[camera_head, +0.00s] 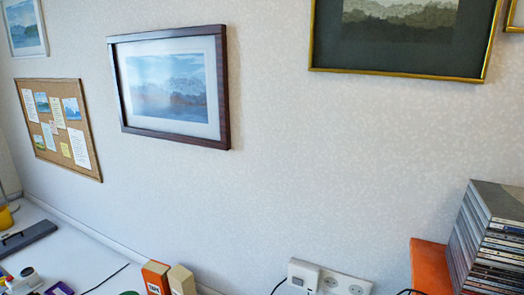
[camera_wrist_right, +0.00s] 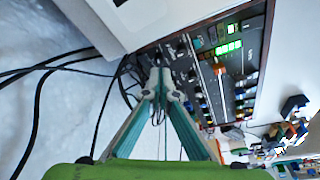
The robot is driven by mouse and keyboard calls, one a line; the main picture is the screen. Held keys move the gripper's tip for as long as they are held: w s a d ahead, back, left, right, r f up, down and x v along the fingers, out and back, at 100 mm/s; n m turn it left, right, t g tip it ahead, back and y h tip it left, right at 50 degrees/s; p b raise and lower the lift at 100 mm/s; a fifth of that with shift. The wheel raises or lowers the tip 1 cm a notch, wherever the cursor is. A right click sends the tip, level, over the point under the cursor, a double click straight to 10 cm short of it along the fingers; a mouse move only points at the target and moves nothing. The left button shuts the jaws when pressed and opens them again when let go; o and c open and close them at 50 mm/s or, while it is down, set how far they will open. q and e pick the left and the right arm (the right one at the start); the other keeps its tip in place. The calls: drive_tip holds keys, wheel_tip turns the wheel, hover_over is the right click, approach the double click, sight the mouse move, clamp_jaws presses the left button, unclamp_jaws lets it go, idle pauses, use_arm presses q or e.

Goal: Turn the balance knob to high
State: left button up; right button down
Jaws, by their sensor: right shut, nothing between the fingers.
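A dark control panel (camera_wrist_right: 252,92) with a wooden edge shows in the right wrist view. It carries rows of small knobs, green lit indicators (camera_wrist_right: 229,47) and a slider with an orange-brown cap (camera_wrist_right: 219,70). I cannot tell which knob is the balance knob. My right gripper (camera_wrist_right: 161,82) is shut and empty, with its fingertips together at the panel's left edge. The tips cover part of the panel, and I cannot tell whether they touch a knob. The head view shows neither the panel nor a gripper. My left gripper is in no view.
Black cables (camera_wrist_right: 38,95) run left of the panel, and a white box (camera_wrist_right: 90,22) stands beside it. In the head view a stack of disc cases (camera_head: 490,240) stands at the right by an orange object (camera_head: 428,265). Wall sockets (camera_head: 330,280) are low in the middle.

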drive_tip(key=shift+s+d+b+x, duration=0.1)
drive_tip(key=shift+s+b+x, duration=0.05)
drive_tip(key=shift+b+x, duration=0.65)
drive_tip(key=shift+s+d+b+x, duration=0.1)
drive_tip(key=shift+s+b+x, duration=0.05)
drive_tip(key=shift+b+x, duration=0.6)
drive_tip(key=shift+s+d+b+x, duration=0.1)
drive_tip(key=shift+s+b+x, duration=0.05)
drive_tip(key=shift+b+x, duration=0.6)
drive_tip(key=shift+s+b+x, duration=0.1)
drive_tip(key=shift+b+x, duration=0.2)
drive_tip(key=shift+x, duration=0.3)
drive_tip(key=shift+s+b+x, duration=0.15)
drive_tip(key=shift+b+x, duration=0.15)
drive_tip(key=shift+x, duration=0.35)
drive_tip(key=shift+d, duration=0.2)
drive_tip(key=shift+w+a, duration=0.15)
drive_tip(key=shift+w, duration=0.1)
drive_tip(key=shift+r, duration=0.1)
drive_tip(key=shift+p, duration=0.9)
